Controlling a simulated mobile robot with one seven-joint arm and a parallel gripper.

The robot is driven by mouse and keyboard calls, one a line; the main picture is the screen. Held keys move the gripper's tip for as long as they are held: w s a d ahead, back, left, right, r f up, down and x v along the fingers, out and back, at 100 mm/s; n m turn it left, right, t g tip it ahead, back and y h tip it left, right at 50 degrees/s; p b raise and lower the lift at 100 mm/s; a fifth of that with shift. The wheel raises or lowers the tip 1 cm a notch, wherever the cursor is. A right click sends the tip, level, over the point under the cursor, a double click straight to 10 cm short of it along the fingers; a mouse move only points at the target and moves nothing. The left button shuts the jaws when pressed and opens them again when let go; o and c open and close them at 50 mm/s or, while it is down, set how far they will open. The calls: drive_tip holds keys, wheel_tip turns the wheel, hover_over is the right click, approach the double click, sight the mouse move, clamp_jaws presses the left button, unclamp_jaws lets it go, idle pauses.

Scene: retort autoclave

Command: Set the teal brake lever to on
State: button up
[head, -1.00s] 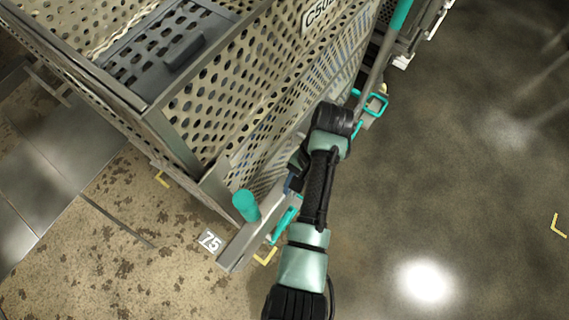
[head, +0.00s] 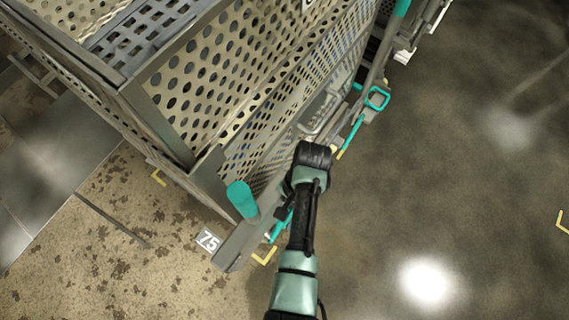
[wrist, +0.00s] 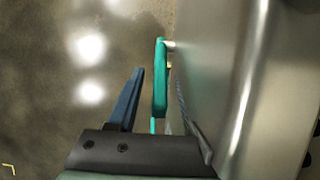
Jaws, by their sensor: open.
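In the wrist view a slim teal bar (wrist: 160,80), which looks like the brake lever, stands beside a grey metal beam. My gripper (wrist: 160,85) is open, its blue left finger to the left of the bar and its darker right finger to the right, by the beam. The bar appears between the fingers; I cannot tell whether either touches it. In the head view my gripper (head: 284,207) is low at the cart's right side, beside a teal bar (head: 280,228) partly hidden by my wrist.
A perforated basket cart (head: 200,95) fills the upper left. A thick teal post (head: 241,199) rises at its near corner, close to my gripper. Open floor lies to the right.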

clamp_jaws()
idle(1.4)
